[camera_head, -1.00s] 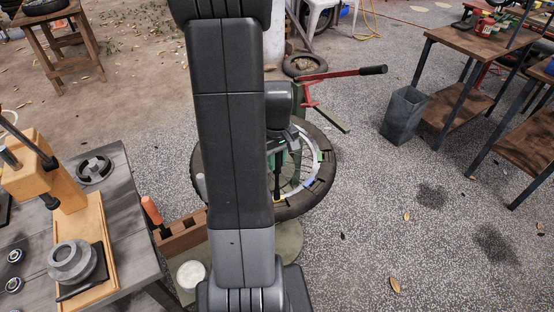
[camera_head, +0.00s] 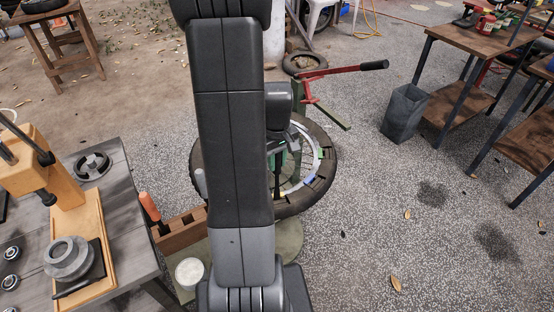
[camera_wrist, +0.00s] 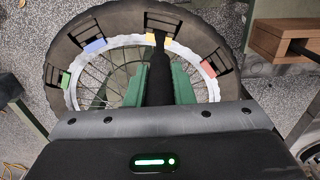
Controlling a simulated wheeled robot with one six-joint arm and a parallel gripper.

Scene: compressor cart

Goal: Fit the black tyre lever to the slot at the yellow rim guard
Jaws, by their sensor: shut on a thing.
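The black tyre lever (camera_wrist: 159,78) is held between the green fingers of my gripper (camera_wrist: 160,88), which is shut on it. In the wrist view the lever points away over the wheel, and its far end overlaps the yellow rim guard (camera_wrist: 150,38). Yellow shows on both sides of the lever there. Whether the tip is inside the slot or just above it I cannot tell. The tyre (camera_wrist: 115,20) lies flat around a pale spoked rim (camera_wrist: 78,62). In the head view my arm hides much of the wheel (camera_head: 322,175) and gripper.
Blue (camera_wrist: 95,46), green (camera_wrist: 66,80) and red (camera_wrist: 208,69) guards sit around the rim. A red lever arm with a black handle (camera_head: 373,65) rises behind the wheel. A workbench (camera_head: 125,215) stands at left. Open floor lies to the right.

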